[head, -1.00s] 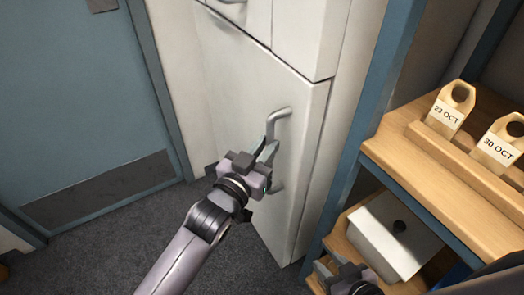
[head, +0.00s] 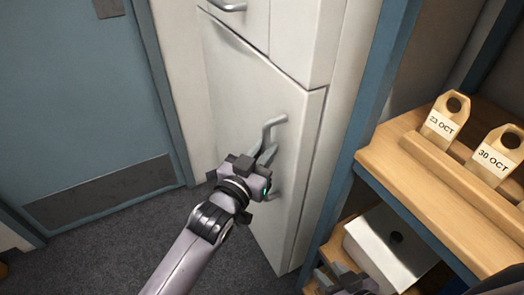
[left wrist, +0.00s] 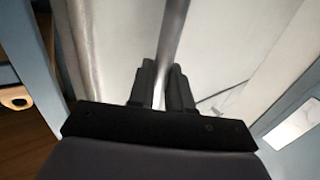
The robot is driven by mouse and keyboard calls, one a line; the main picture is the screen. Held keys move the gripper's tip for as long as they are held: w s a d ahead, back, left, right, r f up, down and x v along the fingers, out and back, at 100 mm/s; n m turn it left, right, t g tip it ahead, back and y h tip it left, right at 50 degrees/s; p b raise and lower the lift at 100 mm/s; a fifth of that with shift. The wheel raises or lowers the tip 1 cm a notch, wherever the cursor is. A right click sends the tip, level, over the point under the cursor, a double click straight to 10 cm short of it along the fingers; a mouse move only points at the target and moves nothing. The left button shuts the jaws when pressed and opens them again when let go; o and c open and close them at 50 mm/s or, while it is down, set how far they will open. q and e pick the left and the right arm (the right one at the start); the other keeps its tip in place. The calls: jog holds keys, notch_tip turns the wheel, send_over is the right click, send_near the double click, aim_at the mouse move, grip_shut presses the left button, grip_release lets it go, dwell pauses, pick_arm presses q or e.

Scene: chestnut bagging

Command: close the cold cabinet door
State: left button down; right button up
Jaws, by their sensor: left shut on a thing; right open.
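The cold cabinet door (head: 235,110) is a tall pale panel with a grey bar handle (head: 274,128). A dark line runs along its top edge, widest near the upper left; I cannot tell whether the door sits flush. My left gripper (head: 266,158) is shut on the handle. In the left wrist view, my left gripper's dark fingers (left wrist: 165,75) stand either side of the handle bar (left wrist: 174,35), with the pale door behind. My right gripper (head: 342,280) is open at the bottom edge of the head view, partly cut off.
A blue-framed wooden shelf (head: 400,170) stands right of the cabinet, with tags marked 23 OCT (head: 440,124) and 30 OCT (head: 494,158). A white box (head: 385,240) sits on its lower level. A blue room door (head: 80,110) is at left. Grey floor (head: 120,255) lies clear.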

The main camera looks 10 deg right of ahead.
pick_arm(q)
jog(key=c, duration=1.4)
grip_release()
jog(key=shift+s+d+r+h, duration=0.15)
jog(key=shift+s+d, duration=0.1)
jog(key=shift+d, duration=0.15)
jog(key=shift+s+d+r+h, duration=0.1)
jog(key=shift+s+d+h, duration=0.1)
jog(key=shift+d, duration=0.2)
jog(key=o, duration=0.3)
jog(key=shift+s+d, duration=0.1)
jog(key=shift+d, duration=0.05)
jog(key=shift+o, duration=0.2)
jog(key=shift+s+a, duration=0.25)
jog(key=shift+a, duration=0.05)
jog(key=v, duration=0.6)
jog(key=shift+a+p, duration=0.35)
jog(key=shift+a, duration=0.05)
jog(key=shift+f, duration=0.15)
jog(key=shift+s, duration=0.1)
